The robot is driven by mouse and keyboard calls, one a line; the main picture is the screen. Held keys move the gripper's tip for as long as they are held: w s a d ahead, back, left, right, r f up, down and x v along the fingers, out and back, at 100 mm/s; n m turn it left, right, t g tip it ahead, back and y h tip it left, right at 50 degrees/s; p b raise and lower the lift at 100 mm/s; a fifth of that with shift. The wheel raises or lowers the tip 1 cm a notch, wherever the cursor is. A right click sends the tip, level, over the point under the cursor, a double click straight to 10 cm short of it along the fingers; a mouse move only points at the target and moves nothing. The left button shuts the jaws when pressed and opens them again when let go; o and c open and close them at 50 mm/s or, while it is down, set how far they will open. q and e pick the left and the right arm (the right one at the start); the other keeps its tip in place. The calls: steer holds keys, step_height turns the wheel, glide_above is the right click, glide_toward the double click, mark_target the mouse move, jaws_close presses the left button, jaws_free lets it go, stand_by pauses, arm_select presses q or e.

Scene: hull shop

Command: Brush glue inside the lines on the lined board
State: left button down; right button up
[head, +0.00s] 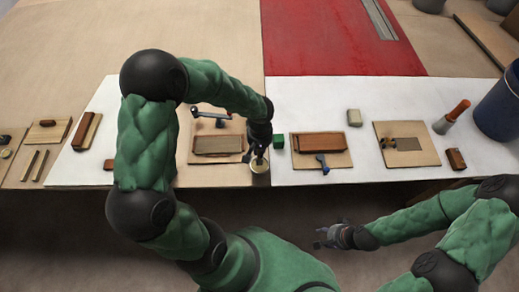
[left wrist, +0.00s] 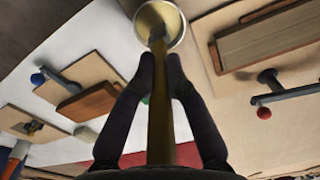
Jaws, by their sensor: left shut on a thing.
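My left gripper (head: 258,150) is shut on a brush, whose yellowish handle (left wrist: 160,110) runs between the fingers in the left wrist view. The brush's far end reaches into a round pale pot (head: 260,167) at the table's front edge; the pot also shows in the left wrist view (left wrist: 176,25). The bristles are hidden. Several boards lie on the table, and I cannot make out drawn lines on any. The right board (head: 425,158) carries a grey rectangular patch and a small tool. My right gripper (head: 322,237) is low in front of the table, away from everything; its opening is unclear.
Wooden blocks lie on the left board (head: 185,178) and the middle board (head: 343,159), each with a clamp-like tool. A green cube (head: 279,141) is close right of the pot. An orange-handled tool (head: 455,114) and a blue bin (head: 498,108) stand at right.

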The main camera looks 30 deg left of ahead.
mark_target(260, 159)
arm_select(q)
steer(key=shift+f+b, duration=0.5)
steer(key=shift+b, duration=0.05)
stand_by(0.6)
steer(key=shift+s+f, duration=0.1)
stand_by(1.6)
step_height(260, 159, up, 7)
steer(key=p, duration=0.4)
stand_by(0.6)
stand_by(0.7)
